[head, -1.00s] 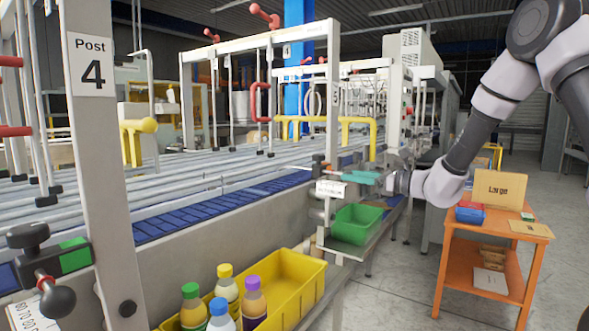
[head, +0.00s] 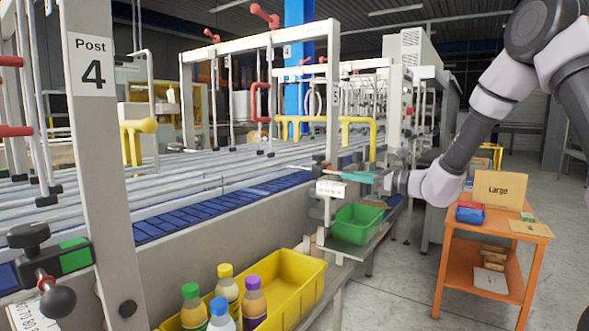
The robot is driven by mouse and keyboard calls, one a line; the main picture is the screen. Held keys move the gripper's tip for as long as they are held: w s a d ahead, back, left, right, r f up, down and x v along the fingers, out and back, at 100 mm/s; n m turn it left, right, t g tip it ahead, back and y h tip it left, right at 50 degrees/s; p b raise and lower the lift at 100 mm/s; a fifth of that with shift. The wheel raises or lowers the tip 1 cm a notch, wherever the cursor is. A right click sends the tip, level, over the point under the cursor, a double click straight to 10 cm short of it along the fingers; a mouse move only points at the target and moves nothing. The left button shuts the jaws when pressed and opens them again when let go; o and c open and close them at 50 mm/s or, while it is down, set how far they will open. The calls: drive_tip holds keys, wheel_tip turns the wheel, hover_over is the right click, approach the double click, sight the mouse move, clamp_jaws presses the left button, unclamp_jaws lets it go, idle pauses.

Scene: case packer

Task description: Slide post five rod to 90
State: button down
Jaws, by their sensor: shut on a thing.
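The thin post five rod (head: 298,167) shows beside the post, pointing left over the conveyor edge. My gripper (head: 352,177), with teal fingers, reaches in from the right and is shut at the rod's clamp, just above the label. The fingers hide most of the clamp, and I cannot read the rod's setting.
A green bin (head: 357,224) sits on a shelf just below my gripper. A yellow crate (head: 290,300) with several bottles stands in front. An orange cart (head: 455,275) is at the right. The post 4 upright (head: 110,170) stands close at the left. Open floor lies between shelf and cart.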

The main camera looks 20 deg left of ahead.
drive_tip(key=shift+v, duration=2)
drive_tip(key=c, duration=0.6)
unclamp_jaws()
drive_tip(key=shift+c, duration=0.2)
drive_tip(key=v, duration=0.7)
drive_tip(key=shift+r, duration=0.1)
